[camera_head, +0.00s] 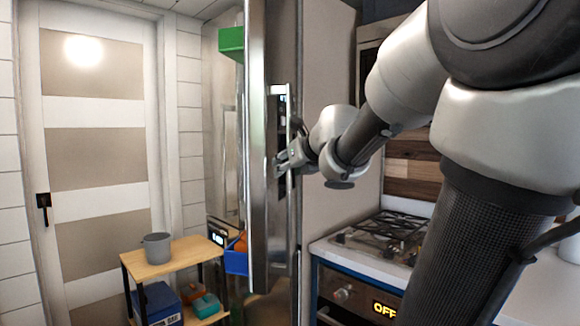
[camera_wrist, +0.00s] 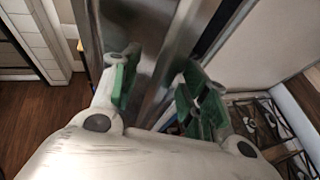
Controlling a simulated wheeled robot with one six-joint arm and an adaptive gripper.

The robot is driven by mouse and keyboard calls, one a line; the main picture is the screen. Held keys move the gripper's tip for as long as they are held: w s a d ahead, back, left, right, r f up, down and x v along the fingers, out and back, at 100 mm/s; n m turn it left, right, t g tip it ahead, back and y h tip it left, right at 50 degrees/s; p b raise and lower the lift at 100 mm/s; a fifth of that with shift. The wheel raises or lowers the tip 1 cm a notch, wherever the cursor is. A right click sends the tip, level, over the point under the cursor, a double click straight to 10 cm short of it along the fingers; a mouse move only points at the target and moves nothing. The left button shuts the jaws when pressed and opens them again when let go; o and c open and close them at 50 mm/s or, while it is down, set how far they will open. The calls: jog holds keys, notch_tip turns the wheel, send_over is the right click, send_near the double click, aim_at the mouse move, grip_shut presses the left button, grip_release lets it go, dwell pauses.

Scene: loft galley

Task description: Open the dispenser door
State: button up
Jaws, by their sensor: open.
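The dispenser door (camera_head: 257,120) is a tall, shiny metal panel, seen nearly edge-on in the head view, with a dark dispenser recess in its face. It appears to stand out from the tall cabinet body. A long vertical bar handle (camera_head: 291,225) runs along it. My gripper (camera_head: 281,160) is at the door, level with the lower part of the recess. In the wrist view my gripper (camera_wrist: 155,92) is open, its green-padded fingers on either side of vertical metal strips of the door (camera_wrist: 165,60). I cannot tell whether the fingers touch the handle.
A wooden cart (camera_head: 165,258) with a grey bucket (camera_head: 157,248) stands left of the door. A green bin (camera_head: 231,42) and a blue bin (camera_head: 236,261) show just beyond the door's left edge. A gas stove (camera_head: 375,238) stands close on the right.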

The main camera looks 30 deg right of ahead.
jog(key=v, duration=0.7)
jog(key=shift+s, duration=0.25)
